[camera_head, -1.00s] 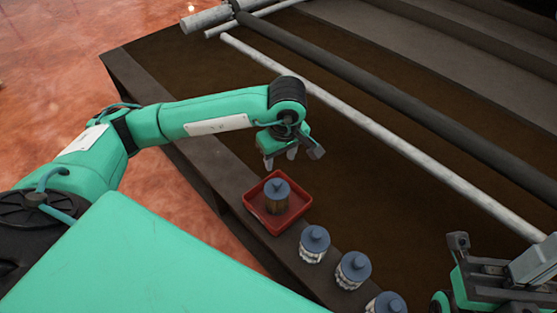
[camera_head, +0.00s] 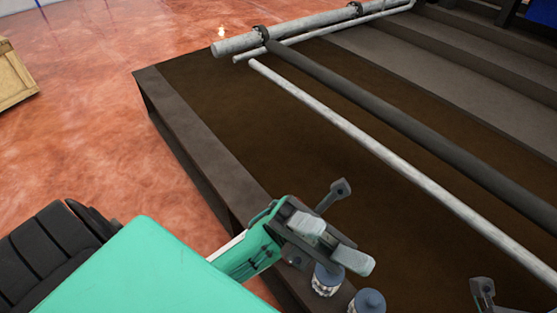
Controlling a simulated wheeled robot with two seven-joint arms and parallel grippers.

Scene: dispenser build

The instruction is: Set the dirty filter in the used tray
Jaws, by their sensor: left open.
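My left gripper (camera_head: 346,226) is open, its fingers wide apart, over the near edge of the dark platform. I see nothing between its fingers. The red tray and the brown, blue-capped filter in it are not visible now; my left arm and gripper cover that part of the ledge. Clean-looking white filters with blue caps stand on the ledge: one (camera_head: 325,283) just below the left gripper, partly covered by it, and another (camera_head: 369,303) cut by the bottom edge. Only a tip of my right gripper (camera_head: 483,292) shows at the lower right.
The dark platform (camera_head: 240,120) has a raised near edge. A thin white pipe (camera_head: 370,145) and a thick dark pipe (camera_head: 400,120) cross it diagonally. A wooden crate (camera_head: 14,80) stands on the reddish floor (camera_head: 90,130) at left.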

